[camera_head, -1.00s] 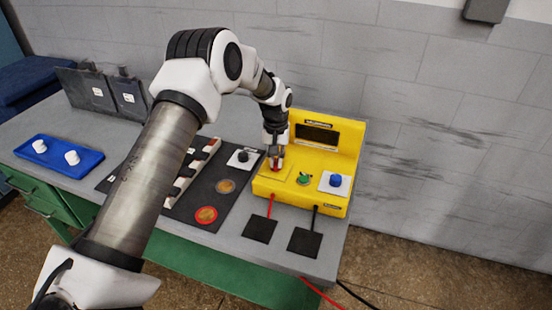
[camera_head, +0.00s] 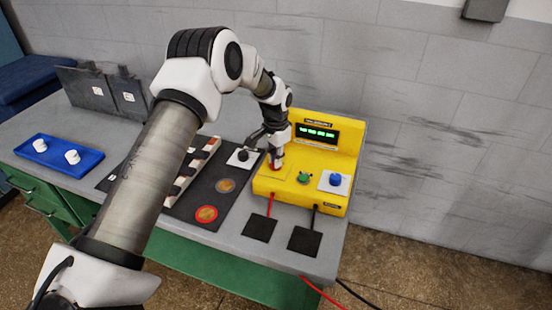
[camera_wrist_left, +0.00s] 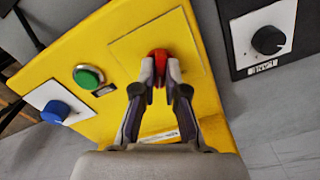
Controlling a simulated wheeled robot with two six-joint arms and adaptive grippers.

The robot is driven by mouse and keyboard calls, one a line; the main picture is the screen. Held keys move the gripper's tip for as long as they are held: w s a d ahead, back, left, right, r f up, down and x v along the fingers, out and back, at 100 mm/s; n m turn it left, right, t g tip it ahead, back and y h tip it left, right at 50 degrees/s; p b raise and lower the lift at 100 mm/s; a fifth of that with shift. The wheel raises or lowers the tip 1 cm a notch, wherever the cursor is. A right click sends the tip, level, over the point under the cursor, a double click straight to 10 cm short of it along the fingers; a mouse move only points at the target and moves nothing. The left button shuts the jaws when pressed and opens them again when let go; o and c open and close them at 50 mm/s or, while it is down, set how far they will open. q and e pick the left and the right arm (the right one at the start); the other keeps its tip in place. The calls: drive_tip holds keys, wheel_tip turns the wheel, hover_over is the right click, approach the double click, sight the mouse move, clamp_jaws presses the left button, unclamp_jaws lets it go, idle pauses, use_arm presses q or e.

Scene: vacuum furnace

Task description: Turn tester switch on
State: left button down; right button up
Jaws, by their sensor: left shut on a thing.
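The yellow tester (camera_head: 336,194) stands at the right end of the table. Its display (camera_head: 317,132) is lit with green characters. The red tester switch (camera_wrist_left: 160,63) sits on a square yellow plate, and my left gripper (camera_wrist_left: 160,82) is shut on it, with a fingertip on each side. In the head view the left gripper (camera_head: 276,160) reaches down to the tester from above, and the switch is mostly hidden. A green button (camera_head: 304,177) and a blue knob (camera_head: 336,180) are on the same panel. My right gripper is not in view.
A black knob on a white plate (camera_head: 243,157) is close to the tester's left side. A dark mat with several parts lies further left, then a blue tray (camera_head: 58,153) with two white knobs. Red and black leads run to two dark pads at the front.

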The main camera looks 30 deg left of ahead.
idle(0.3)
use_arm(q)
drive_tip(key=c, duration=1.2)
unclamp_jaws()
wheel_tip(320, 180, up, 12)
drive_tip(key=shift+r, duration=0.1)
